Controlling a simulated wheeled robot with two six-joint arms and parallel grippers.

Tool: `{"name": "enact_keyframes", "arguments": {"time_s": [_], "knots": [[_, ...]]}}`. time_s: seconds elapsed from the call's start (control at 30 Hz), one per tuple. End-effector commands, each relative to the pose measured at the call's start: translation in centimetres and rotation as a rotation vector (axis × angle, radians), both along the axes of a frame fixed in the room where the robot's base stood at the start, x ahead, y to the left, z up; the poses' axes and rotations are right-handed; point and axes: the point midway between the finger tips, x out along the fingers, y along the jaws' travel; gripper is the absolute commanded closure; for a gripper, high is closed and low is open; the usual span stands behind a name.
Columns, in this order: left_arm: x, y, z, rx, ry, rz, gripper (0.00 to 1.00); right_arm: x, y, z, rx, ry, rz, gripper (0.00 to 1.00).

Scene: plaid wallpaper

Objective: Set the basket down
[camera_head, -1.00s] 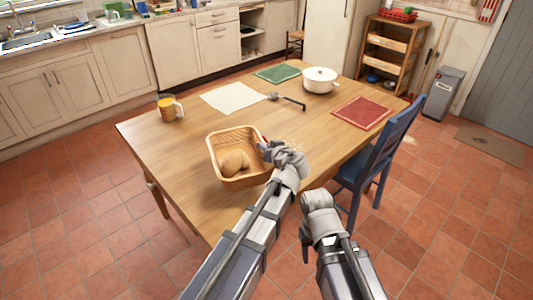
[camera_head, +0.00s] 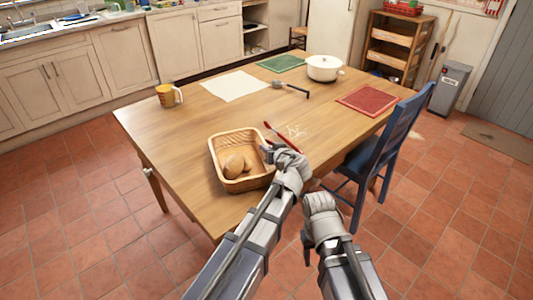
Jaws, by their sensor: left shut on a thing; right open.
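The wicker basket (camera_head: 215,157) is at the near part of the wooden table, with brown bread (camera_head: 236,165) inside. My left gripper (camera_head: 271,153) is shut on the basket's right rim. The basket's right wall is partly hidden by my gripper. I cannot tell whether its bottom touches the tabletop. My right gripper (camera_head: 307,238) is open and empty, low beside the table's near edge, apart from the basket.
The wooden table (camera_head: 185,140) has free room left of the basket. A red-handled utensil (camera_head: 274,132) lies just behind it. A blue chair (camera_head: 385,150) stands at right.

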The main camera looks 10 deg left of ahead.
Motion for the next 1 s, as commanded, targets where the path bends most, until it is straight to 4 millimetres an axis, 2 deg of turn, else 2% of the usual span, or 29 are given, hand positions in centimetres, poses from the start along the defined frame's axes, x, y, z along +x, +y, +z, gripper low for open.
{"name": "enact_keyframes", "arguments": {"time_s": [0.27,0.3,0.57,1.0], "knots": [[0.01,0.01,-0.16,0.002,0.000,-0.001,1.00,0.00,0.00,-0.18,0.000,0.000,0.000,0.50],[0.00,0.00,-0.21,0.000,0.000,0.000,0.89,0.00,0.00,-0.21,0.000,0.000,0.000,0.50],[-0.01,0.00,-0.09,0.000,0.000,0.000,0.60,-0.01,0.00,-0.09,0.000,0.000,0.000,0.50],[-0.22,0.13,0.47,0.000,0.000,0.000,0.60,0.00,-0.01,0.46,0.000,0.000,0.000,0.50]]}}
